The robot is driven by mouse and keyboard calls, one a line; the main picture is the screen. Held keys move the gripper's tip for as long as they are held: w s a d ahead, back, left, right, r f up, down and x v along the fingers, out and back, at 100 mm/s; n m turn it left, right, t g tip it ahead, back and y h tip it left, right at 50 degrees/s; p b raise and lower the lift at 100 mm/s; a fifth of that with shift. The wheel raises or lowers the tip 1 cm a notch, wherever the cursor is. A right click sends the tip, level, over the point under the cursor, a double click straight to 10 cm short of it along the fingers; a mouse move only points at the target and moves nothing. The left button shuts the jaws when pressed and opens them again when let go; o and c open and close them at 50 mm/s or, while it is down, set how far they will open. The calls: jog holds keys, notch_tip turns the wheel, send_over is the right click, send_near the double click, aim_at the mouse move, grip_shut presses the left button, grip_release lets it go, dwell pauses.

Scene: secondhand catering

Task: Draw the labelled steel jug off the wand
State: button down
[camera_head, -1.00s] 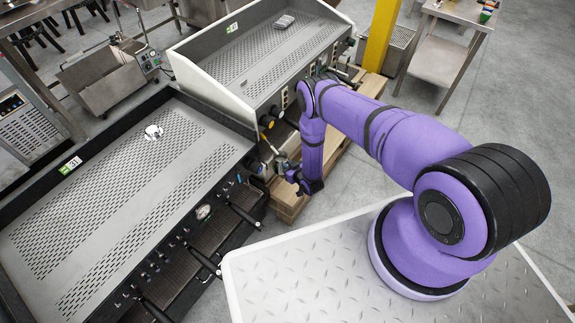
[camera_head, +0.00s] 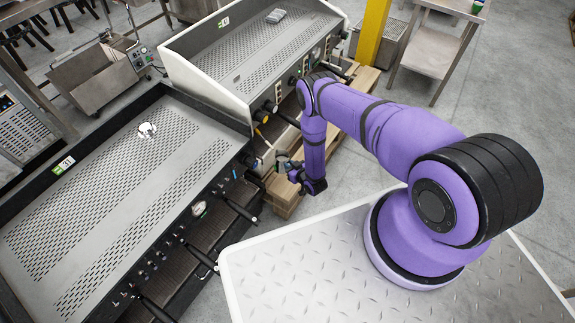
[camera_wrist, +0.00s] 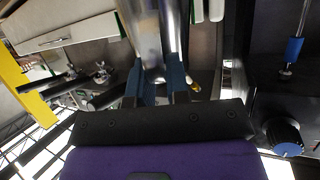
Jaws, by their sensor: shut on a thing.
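In the wrist view a shiny steel piece, which I take to be the jug (camera_wrist: 150,32), rises between my blue-padded fingers; its label and base are out of sight. My gripper (camera_wrist: 155,85) is shut on it. In the head view my gripper (camera_head: 296,174) hangs low in front of the far machine, with a small grey part of the jug (camera_head: 283,157) showing beside it. A thin steel wand (camera_wrist: 304,15) with a blue sleeve shows at right in the wrist view. I cannot tell whether a wand is inside the jug.
The far coffee machine (camera_head: 175,68) stands on a wooden pallet (camera_head: 285,198), with knobs and handles near my gripper. The near machine (camera_head: 40,185) is at left, handles jutting out. A yellow post (camera_head: 371,30) stands behind my arm.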

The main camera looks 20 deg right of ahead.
jog(key=s+d, duration=0.3)
jog(key=s, duration=0.2)
jog(key=shift+d, duration=0.3)
dwell(0.7)
dwell(0.5)
